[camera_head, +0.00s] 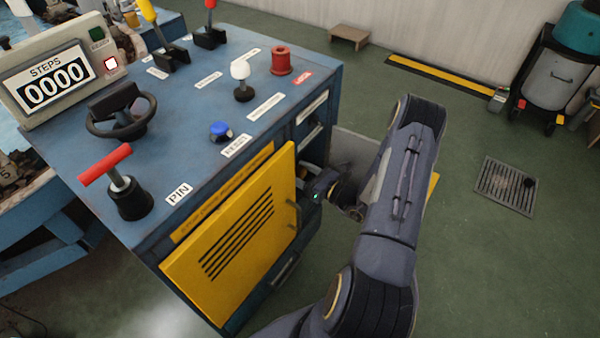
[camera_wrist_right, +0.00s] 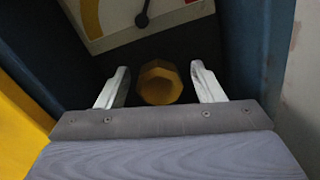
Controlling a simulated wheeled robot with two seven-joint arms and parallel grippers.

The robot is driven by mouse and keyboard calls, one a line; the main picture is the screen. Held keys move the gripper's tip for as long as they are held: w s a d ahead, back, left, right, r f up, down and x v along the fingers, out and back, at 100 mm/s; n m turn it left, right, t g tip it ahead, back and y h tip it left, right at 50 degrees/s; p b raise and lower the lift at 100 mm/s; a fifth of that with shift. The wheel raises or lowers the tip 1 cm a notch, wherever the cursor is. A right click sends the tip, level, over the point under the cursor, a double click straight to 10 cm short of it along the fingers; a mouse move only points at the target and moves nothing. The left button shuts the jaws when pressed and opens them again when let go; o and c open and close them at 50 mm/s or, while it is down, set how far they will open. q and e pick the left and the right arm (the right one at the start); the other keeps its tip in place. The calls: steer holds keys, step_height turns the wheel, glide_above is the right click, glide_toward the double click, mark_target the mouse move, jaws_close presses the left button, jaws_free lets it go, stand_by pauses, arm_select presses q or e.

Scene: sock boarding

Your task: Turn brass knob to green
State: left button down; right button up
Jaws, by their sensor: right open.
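The brass knob (camera_wrist_right: 159,82) is a faceted yellow-gold piece in a dark recess, seen in the right wrist view. My right gripper (camera_wrist_right: 160,70) is open, with one pale finger on each side of the knob. Gaps show between the fingers and the knob, so it is not gripped. Above the knob is part of a gauge (camera_wrist_right: 172,16) with a yellow band and a black needle; its top is cut off and no green shows. In the head view my right arm reaches the cabinet's right side, where the knob is hidden. My left gripper is out of view.
The blue cabinet (camera_head: 205,110) carries levers, buttons and a counter reading 0000 (camera_head: 48,80). A yellow vented door (camera_head: 235,240) stands beside my right wrist. In the wrist view, blue walls (camera_wrist_right: 262,45) flank the recess. Green floor (camera_head: 455,130) is open to the right.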

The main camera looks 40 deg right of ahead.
steer(key=shift+c, duration=0.4)
steer(key=c, duration=0.9)
steer(key=shift+n, duration=0.4)
steer(key=n+b, duration=0.2)
steer(key=n, duration=0.3)
steer(key=shift+f+b, duration=0.1)
steer(key=shift+b, duration=0.25)
steer(key=n+b, duration=0.2)
steer(key=n, duration=0.3)
steer(key=shift+n+b, duration=0.4)
steer(key=o, duration=1)
